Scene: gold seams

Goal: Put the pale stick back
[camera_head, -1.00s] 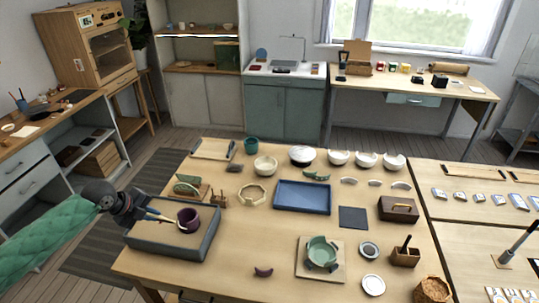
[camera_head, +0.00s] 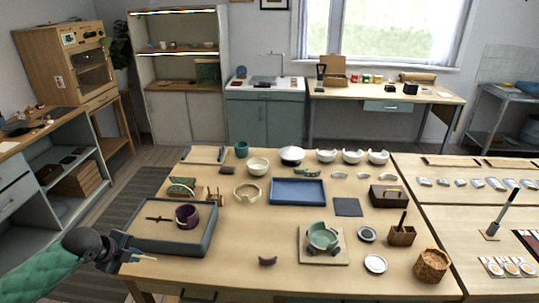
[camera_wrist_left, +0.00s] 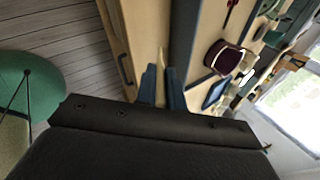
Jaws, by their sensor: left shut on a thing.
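My left gripper (camera_head: 130,255) is at the front left, just outside the near left edge of the sand-filled grey tray (camera_head: 207,247). It is shut on the pale stick (camera_wrist_left: 160,62), of which only a short end shows between the blue fingers in the left wrist view. In the head view the stick is hard to tell from the fingers. A dark red stick (camera_head: 158,219) lies in the tray beside a purple cup (camera_head: 187,217). My right gripper is out of view.
A green piece on a wooden stand (camera_head: 182,187) and a small wooden holder (camera_head: 213,196) stand behind the tray. A wooden box with a dark handle (camera_head: 402,235) is at the right. A small purple shard (camera_head: 267,261) lies on otherwise clear front table.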

